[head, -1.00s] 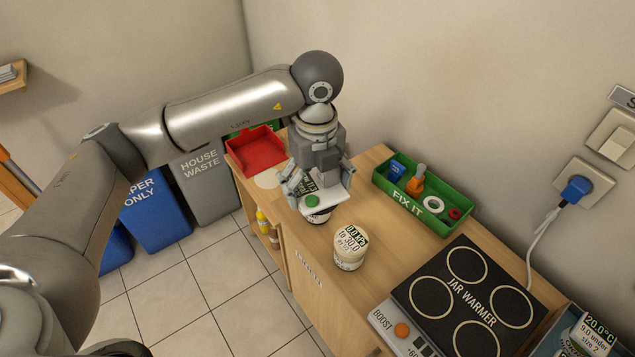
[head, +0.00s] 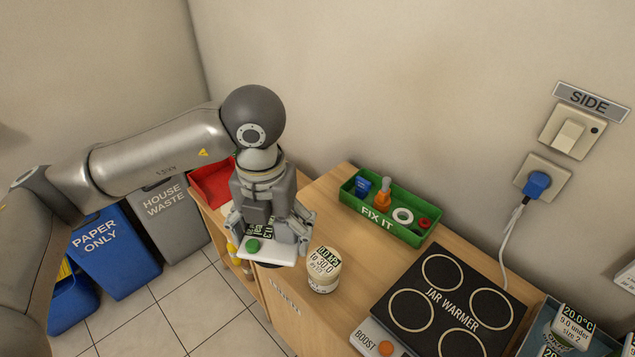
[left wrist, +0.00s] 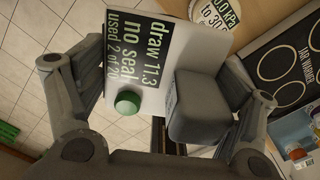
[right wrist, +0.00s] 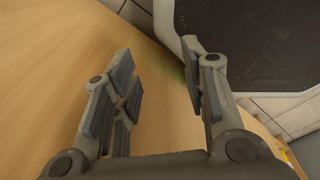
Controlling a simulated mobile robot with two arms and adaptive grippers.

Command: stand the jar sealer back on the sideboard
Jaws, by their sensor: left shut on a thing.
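The jar sealer (head: 272,252) is a white body with a green button and a black printed label. My left gripper (head: 268,226) is shut on it, fingers on both sides, near the front left edge of the sideboard (head: 345,310). In the left wrist view the sealer (left wrist: 150,99) fills the space between the fingers, and its label reads "no seal". Its underside is mostly hidden, so I cannot tell whether it touches the sideboard. My right gripper (right wrist: 155,95) is open and empty in the right wrist view, over a wooden surface.
A labelled jar (head: 323,270) stands close right of the sealer. The black jar warmer (head: 455,300) is farther right, the green FIX IT tray (head: 432,232) behind. A red tray (head: 212,186) and bins (head: 120,265) are left. Bare wood lies between jar and FIX IT tray.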

